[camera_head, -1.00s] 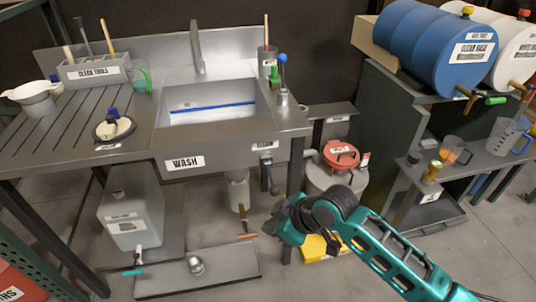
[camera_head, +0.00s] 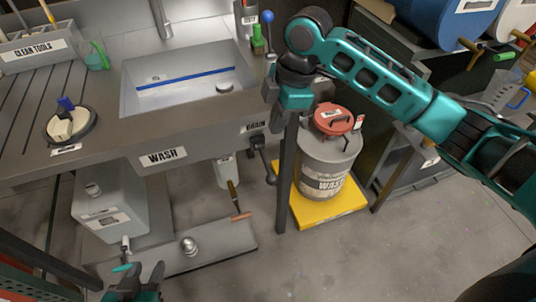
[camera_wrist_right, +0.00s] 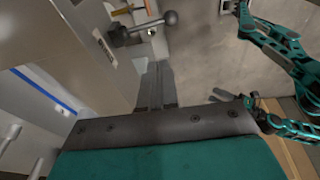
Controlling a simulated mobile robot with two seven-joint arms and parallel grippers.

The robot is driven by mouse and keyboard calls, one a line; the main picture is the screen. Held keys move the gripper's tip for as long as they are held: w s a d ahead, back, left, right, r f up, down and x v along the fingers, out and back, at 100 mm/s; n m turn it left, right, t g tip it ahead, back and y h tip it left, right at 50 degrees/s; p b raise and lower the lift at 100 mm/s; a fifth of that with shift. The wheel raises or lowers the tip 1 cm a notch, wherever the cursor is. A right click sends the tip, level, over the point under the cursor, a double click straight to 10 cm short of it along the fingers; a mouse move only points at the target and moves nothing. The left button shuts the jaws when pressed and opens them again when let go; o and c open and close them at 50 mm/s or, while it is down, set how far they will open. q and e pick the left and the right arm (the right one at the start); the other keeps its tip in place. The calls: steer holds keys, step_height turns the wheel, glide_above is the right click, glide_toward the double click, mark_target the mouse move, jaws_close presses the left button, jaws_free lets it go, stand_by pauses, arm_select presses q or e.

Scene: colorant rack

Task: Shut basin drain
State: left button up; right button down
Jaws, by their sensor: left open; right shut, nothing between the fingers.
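The basin (camera_head: 185,66) is a grey sink with a blue line on its wall and a small round piece (camera_head: 225,87) on its floor. Below its right front, next to a DRAIN label (camera_head: 256,127), a dark drain lever (camera_head: 264,162) hangs down with a ball end. In the right wrist view the lever (camera_wrist_right: 145,28) shows at the top, apart from my gripper. My right gripper (camera_head: 285,108) is shut and empty by the sink's right front corner, above and right of the lever. My left gripper (camera_head: 131,282) is open and low at the bottom left, partly cut off.
A waste drum (camera_head: 326,165) with a red lid stands on a yellow base (camera_head: 330,208) right of the sink leg. A blue-ball lever (camera_head: 267,18) rises behind my right gripper. A white jug (camera_head: 112,208) stands under the counter. Floor at the lower right is clear.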

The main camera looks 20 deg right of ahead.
steer(key=b, duration=0.2)
glide_above(266, 167)
steer(key=s, duration=0.1)
steer(key=x, duration=0.3)
steer(key=d+x, duration=0.1)
steer(key=x, duration=0.2)
steer(key=d+x, duration=0.1)
steer(key=x, duration=0.2)
steer(key=shift+s+f, duration=0.3)
steer(key=shift+f, duration=0.05)
steer(key=f, duration=0.3)
steer(key=shift+w+d+f, duration=0.2)
steer(key=shift+w+d, duration=0.05)
steer(key=shift+w, duration=0.05)
steer(key=shift+w+d+f, duration=0.1)
steer(key=shift+f, duration=0.3)
